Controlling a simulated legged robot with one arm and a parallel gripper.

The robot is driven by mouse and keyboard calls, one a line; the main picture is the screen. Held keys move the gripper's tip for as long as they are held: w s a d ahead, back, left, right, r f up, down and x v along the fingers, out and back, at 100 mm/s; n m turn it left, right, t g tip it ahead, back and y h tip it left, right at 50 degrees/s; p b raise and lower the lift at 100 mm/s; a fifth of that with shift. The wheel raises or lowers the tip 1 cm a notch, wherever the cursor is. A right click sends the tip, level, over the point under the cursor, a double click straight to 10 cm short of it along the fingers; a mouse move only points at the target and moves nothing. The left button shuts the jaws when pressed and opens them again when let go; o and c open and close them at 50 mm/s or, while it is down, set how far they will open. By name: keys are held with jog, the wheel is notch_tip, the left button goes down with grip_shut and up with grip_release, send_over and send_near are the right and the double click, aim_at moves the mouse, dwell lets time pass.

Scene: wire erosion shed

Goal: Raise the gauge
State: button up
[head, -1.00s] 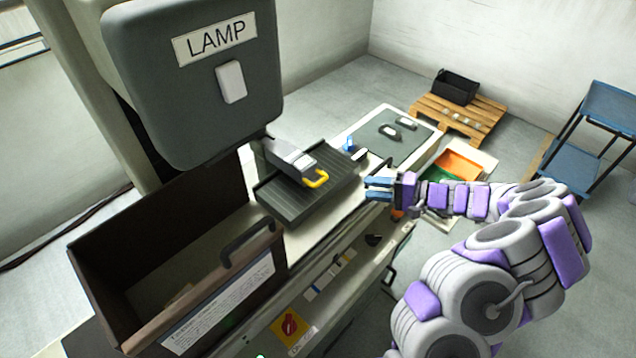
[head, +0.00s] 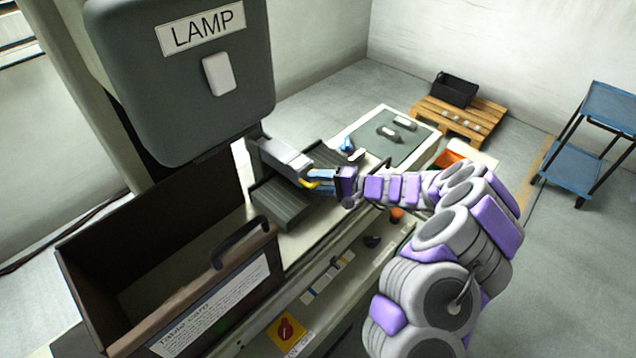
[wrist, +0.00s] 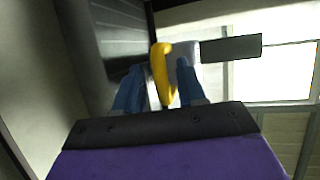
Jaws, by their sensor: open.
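The gauge (head: 284,158) appears to be the grey arm-like piece below the lamp housing, over a dark ribbed plate (head: 283,203). Its yellow hooked handle (head: 309,184) is at its near end. My gripper (head: 322,178) is at this handle, with blue fingers partly covering it. In the wrist view, the yellow handle (wrist: 161,72) stands between the two open fingers of my gripper (wrist: 158,82). A gap shows on the left side; the right finger is closer to the handle. I cannot tell whether either finger touches it.
The grey lamp housing (head: 185,80) hangs at upper left. An open brown guard box (head: 85,265) with a black handle stands at front left. A green-grey surface (head: 370,140) holds small parts behind my gripper. A pallet (head: 480,125) and blue trolley (head: 565,165) stand farther right.

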jog(key=shift+a, duration=0.15)
jog(key=shift+c, duration=0.2)
jog(key=shift+a, duration=0.15)
jog(key=c, duration=0.3)
jog(key=shift+f, duration=0.1)
grip_shut()
